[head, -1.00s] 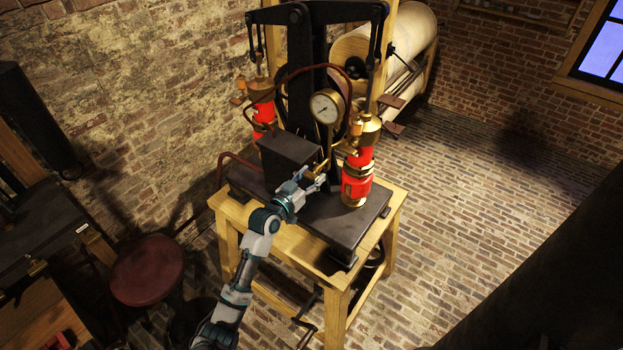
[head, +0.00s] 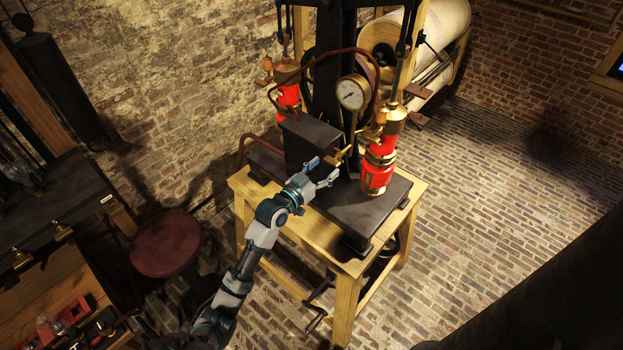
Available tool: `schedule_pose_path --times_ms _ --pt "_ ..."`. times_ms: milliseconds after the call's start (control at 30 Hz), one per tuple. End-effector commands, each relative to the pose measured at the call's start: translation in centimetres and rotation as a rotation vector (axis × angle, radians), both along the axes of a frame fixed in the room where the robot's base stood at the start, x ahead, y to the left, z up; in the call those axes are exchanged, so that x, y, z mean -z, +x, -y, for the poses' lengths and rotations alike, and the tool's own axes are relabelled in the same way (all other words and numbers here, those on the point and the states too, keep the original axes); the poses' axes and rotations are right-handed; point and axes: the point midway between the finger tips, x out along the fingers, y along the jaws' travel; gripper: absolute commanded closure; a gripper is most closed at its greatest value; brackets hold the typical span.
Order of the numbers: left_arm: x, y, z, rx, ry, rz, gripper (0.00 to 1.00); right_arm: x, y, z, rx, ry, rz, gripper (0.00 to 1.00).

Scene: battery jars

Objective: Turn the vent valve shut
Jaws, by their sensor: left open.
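The brass vent valve (head: 343,158) shows as a small brass fitting below the gauge, between the black box and the right red cylinder. Its handle is too small to make out, so I cannot tell how it is turned. My left gripper (head: 325,171) is open, its two fingers spread just in front of and below the brass fitting. I see nothing between the fingers, and I cannot tell whether they touch the fitting. My right gripper is not in view.
The round gauge (head: 352,93) stands above the fitting. The red and brass cylinder (head: 379,166) is close on the right, the black box (head: 309,143) close on the left. All stand on a wooden-framed table (head: 348,267). A red stool (head: 166,245) is at left.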

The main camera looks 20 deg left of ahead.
Motion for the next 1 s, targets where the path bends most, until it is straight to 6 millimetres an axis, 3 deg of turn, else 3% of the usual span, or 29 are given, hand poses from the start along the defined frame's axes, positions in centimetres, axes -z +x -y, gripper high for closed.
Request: schedule_pose_path --times_ms 200,400,1000 --pt "0.1 -4.6 -1.6 0.001 0.004 -0.002 0.35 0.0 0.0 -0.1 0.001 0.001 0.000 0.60" --pt "0.1 -6.8 -2.5 0.000 0.001 -0.001 0.35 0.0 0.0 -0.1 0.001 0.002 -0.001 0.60" --pt "0.3 -7.2 -2.7 -0.001 0.000 -0.003 0.35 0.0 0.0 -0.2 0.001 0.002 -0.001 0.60"
